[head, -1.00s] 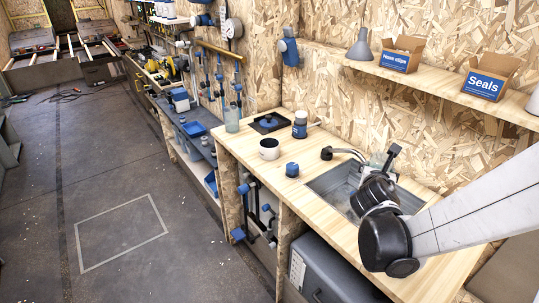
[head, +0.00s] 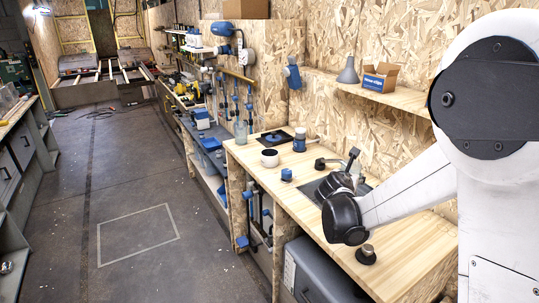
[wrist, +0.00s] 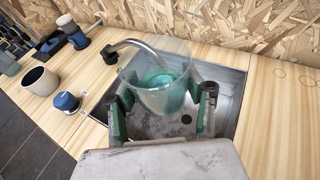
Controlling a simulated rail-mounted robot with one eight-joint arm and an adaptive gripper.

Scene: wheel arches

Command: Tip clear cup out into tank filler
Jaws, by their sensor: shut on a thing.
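My gripper (wrist: 163,98) is shut on a clear cup (wrist: 163,60) over the sink, with a finger on each side of it. The cup looks roughly upright and has green-tinted contents low inside. In the head view, my arm largely hides the cup. A dark square plate with a round blue part (head: 272,138), which looks like the tank filler, lies at the far end of the counter. It also shows at the upper left of the wrist view (wrist: 50,43), well apart from the cup. I cannot tell if it is open.
A metal sink (wrist: 225,100) with a dark-ended tap (wrist: 135,43) lies below and behind the cup. Another clear container (head: 240,131) stands at the counter's far corner.

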